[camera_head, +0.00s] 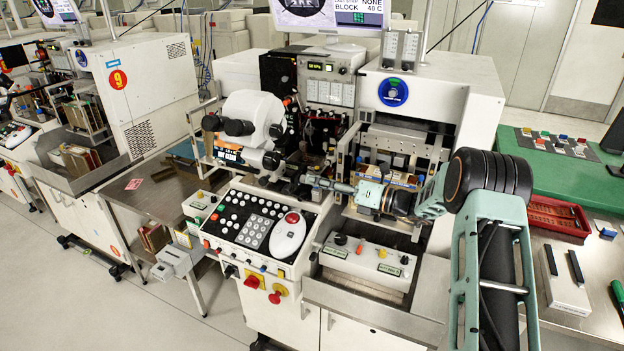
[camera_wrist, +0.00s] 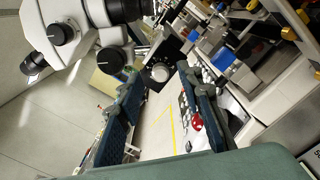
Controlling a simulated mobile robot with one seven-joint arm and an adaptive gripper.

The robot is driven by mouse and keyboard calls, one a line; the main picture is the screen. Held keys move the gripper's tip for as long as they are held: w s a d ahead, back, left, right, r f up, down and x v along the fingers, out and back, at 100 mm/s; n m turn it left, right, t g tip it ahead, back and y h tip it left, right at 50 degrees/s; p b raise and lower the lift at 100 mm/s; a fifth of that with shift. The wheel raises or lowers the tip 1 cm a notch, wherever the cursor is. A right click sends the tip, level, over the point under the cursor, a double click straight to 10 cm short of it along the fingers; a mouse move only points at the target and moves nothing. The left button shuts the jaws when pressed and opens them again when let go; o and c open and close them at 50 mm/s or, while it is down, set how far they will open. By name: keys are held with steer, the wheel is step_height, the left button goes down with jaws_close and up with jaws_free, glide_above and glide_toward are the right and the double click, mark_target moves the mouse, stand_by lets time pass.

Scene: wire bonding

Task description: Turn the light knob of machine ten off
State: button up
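The machine in the middle of the head view (camera_head: 480,90) has a white microscope (camera_head: 250,115) at its front left. No number ten is visible on it. In the wrist view, a round silver knob (camera_wrist: 159,72) on a small dark box sits below the microscope (camera_wrist: 78,25). In the wrist view my gripper (camera_wrist: 160,80) is open, with one finger on each side of the knob in the picture. Contact with the knob cannot be told. In the head view the knob is not clearly visible.
The machine's control panel (camera_head: 265,222), with buttons and a white mouse, lies below my gripper. A machine with a red 9 sign (camera_head: 118,79) stands at left. A red tray (camera_head: 557,215) is on the right-hand table. Clear floor (camera_head: 100,300) shows at front left.

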steer(key=shift+x, duration=1.05)
jaws_close()
